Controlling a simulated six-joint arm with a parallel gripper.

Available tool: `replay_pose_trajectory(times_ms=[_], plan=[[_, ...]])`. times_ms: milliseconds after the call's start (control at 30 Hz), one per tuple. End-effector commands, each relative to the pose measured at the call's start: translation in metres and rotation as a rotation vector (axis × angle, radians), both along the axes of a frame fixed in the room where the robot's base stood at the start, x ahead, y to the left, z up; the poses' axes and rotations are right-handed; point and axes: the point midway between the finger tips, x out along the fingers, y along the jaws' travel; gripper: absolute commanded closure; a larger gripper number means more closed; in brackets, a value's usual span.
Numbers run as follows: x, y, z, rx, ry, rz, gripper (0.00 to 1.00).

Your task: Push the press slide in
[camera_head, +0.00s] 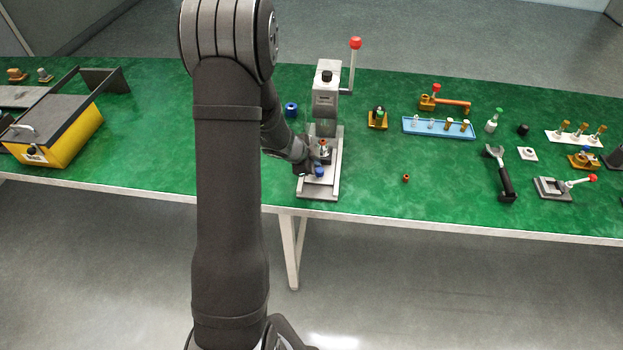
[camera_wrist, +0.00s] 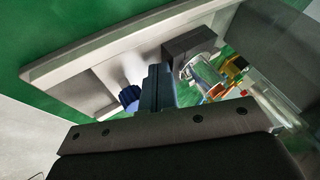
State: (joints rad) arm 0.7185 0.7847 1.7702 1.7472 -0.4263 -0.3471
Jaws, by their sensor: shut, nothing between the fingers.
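The press stands on the green table, with a grey column (camera_head: 325,100), a lever with a red ball (camera_head: 355,43) and a pale base plate (camera_head: 332,180). A blue knob (camera_head: 319,171) sits low at the front of the press, apparently on the slide; it also shows in the wrist view (camera_wrist: 129,97). A dark block with a clear, shiny round part (camera_wrist: 200,66) sits behind it on the base. My gripper (camera_wrist: 158,80) is shut and empty, low over the base, close beside the blue knob. The wrist hides part of the slide, and I cannot tell whether the fingertips touch it.
A blue ring (camera_head: 291,109) lies left of the press. An orange stand (camera_head: 377,119) and a small brown part (camera_head: 406,178) are to the right. A blue tray (camera_head: 410,130), a portafilter-like handle (camera_head: 505,183) and a yellow box (camera_head: 62,140) stand farther off.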

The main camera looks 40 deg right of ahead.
Motion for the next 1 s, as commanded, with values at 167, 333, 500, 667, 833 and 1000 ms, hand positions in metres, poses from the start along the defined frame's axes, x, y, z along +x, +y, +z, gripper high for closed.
replay_pose_trajectory(times_ms=[167, 333, 500, 667, 833, 1000], plan=[[0.008, -0.008, 0.0, 0.0, -0.001, 0.002, 1.0], [0.008, -0.008, 0.0, 0.0, -0.001, 0.002, 1.0], [0.008, -0.007, 0.001, 0.0, -0.001, 0.002, 1.0], [0.007, 0.0, 0.01, -0.001, -0.002, 0.001, 1.0], [0.006, 0.015, 0.032, -0.001, -0.002, 0.002, 1.0], [0.004, 0.033, 0.055, -0.002, -0.002, 0.001, 1.0]])
